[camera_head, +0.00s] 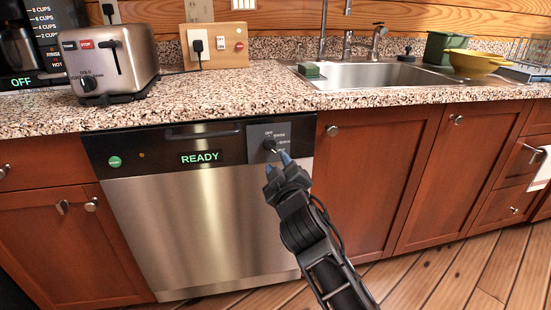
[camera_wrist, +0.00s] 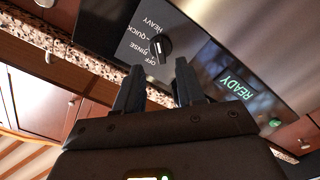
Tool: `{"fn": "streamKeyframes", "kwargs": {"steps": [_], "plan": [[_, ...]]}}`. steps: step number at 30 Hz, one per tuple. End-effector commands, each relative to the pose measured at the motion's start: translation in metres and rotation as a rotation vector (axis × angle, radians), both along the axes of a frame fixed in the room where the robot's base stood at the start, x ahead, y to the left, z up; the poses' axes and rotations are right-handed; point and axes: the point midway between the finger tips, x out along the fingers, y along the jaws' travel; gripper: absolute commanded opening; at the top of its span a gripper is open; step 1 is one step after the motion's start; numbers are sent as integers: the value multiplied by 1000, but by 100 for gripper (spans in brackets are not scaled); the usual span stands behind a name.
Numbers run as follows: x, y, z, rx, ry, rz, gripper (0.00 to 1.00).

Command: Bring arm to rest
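My arm reaches up from the lower right in the head view. My gripper (camera_head: 277,164) is in front of the dishwasher's control panel, just below and right of the black dial (camera_head: 269,145). In the wrist view my gripper (camera_wrist: 158,82) has its two fingers apart with nothing between them. The dial (camera_wrist: 161,46) lies beyond the fingertips and looks clear of them. Labels OFF, RINSE, QUICK and HEAVY stand beside it. The dishwasher (camera_head: 200,225) is closed, and its display (camera_head: 200,157) reads READY.
A granite counter (camera_head: 230,100) runs above the dishwasher. On it are a toaster (camera_head: 108,62), a coffee maker (camera_head: 18,45), a sink (camera_head: 370,75) and a yellow bowl (camera_head: 475,62). Wooden cabinets (camera_head: 375,175) flank the dishwasher. The visible floor (camera_head: 470,270) is clear.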

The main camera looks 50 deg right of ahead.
Motion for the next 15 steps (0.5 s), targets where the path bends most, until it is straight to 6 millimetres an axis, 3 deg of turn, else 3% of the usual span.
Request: {"fn": "streamKeyframes", "kwargs": {"steps": [5, 15], "plan": [[-10, 7, 0, 2, -1, 1, 39], [-10, 7, 0, 1, -1, 1, 39]]}}
